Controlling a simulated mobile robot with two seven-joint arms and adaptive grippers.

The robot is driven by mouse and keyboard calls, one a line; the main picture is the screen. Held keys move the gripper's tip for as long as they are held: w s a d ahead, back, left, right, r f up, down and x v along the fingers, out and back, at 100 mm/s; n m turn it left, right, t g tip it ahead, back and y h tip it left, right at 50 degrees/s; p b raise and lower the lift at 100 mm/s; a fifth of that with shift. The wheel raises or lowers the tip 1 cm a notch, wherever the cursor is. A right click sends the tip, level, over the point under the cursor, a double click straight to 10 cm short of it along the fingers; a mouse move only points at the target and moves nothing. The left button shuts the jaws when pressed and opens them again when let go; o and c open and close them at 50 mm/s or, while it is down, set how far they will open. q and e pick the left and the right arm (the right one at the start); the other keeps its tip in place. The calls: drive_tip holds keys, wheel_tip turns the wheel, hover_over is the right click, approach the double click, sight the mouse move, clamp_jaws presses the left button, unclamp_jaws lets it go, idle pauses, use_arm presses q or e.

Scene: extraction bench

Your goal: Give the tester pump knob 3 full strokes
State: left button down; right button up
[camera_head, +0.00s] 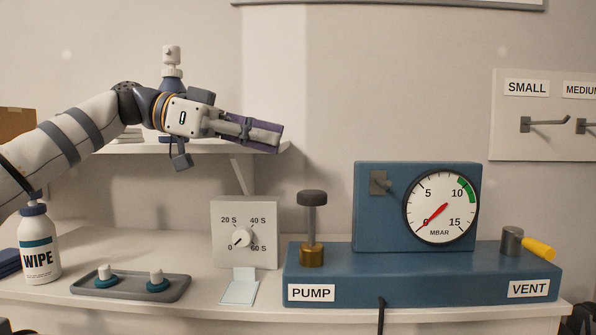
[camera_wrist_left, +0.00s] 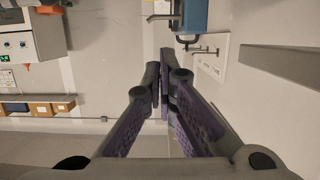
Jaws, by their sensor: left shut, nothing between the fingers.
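The pump knob (camera_head: 312,197) is a dark cap on a grey rod. It stands upright and raised above a brass collar (camera_head: 312,255) on the blue tester (camera_head: 420,288), behind the PUMP label. The gauge (camera_head: 441,207) has its red needle near 0. The VENT lever (camera_head: 539,249) has a yellow handle pointing right. My left gripper (camera_head: 276,138) is shut and empty, up and to the left of the knob, apart from it. Its closed fingers also show in the left wrist view (camera_wrist_left: 163,78). My right gripper is not in view.
A timer dial (camera_head: 243,237) stands left of the pump. A grey tray (camera_head: 130,287) with two small white-topped pieces and a WIPE bottle (camera_head: 38,245) are further left. A shelf (camera_head: 205,148) is behind my left arm. Hooks (camera_head: 545,123) hang at right. The air above the knob is clear.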

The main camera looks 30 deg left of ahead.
use_arm(q)
hover_over(299, 192)
drive_tip(key=shift+s+d+f, duration=0.15)
drive_tip(key=shift+f, duration=0.75)
wheel_tip(299, 192, down, 2)
drive_tip(key=shift+f, duration=0.75)
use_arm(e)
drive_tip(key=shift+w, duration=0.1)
